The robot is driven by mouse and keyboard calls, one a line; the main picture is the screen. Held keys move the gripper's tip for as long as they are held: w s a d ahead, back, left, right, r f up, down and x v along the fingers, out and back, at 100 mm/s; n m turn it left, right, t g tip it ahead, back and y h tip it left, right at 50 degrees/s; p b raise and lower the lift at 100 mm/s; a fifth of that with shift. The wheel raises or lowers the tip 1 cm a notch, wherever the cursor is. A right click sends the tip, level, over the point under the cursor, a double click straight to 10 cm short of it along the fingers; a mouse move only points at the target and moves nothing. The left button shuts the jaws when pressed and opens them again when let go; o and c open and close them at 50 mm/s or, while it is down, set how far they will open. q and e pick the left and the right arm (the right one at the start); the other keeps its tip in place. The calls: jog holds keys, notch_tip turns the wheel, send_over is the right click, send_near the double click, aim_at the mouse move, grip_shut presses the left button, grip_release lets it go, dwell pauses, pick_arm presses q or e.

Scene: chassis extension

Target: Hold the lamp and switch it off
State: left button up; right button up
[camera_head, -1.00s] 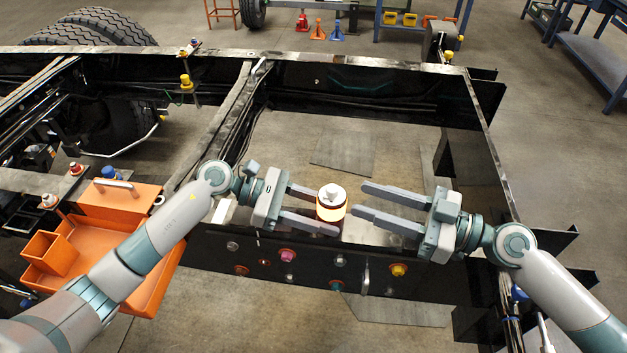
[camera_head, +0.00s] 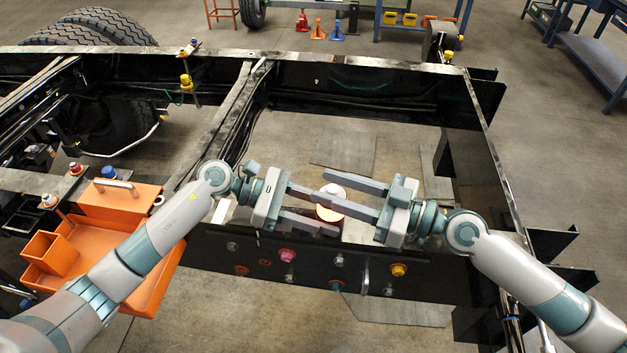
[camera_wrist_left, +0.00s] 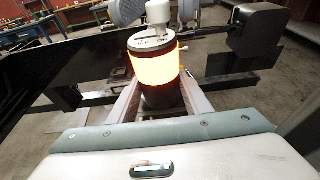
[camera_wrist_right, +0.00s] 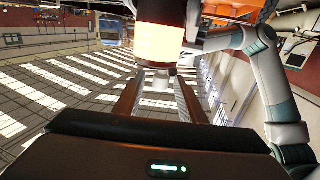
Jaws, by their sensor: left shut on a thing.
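The lamp (camera_head: 330,210) is a dark cylinder with a brightly glowing band and a pale knob on top. My left gripper (camera_head: 322,212) is shut on its lower body and holds it over the frame's front beam. The left wrist view shows the lit band (camera_wrist_left: 156,68) above the fingers and the pale knob (camera_wrist_left: 159,12) on top. My right gripper (camera_head: 310,182) is open, its fingers reaching over the lamp and hiding part of its top. In the right wrist view, the knob (camera_wrist_right: 157,76) appears between the two spread fingers; contact cannot be told.
The black chassis frame (camera_head: 370,72) surrounds an opening with the floor below. Its front beam (camera_head: 320,262) carries several coloured buttons. An orange tray (camera_head: 150,290) sits at the left.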

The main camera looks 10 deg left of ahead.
aim_at(327, 187)
jog(key=shift+x, duration=2.1)
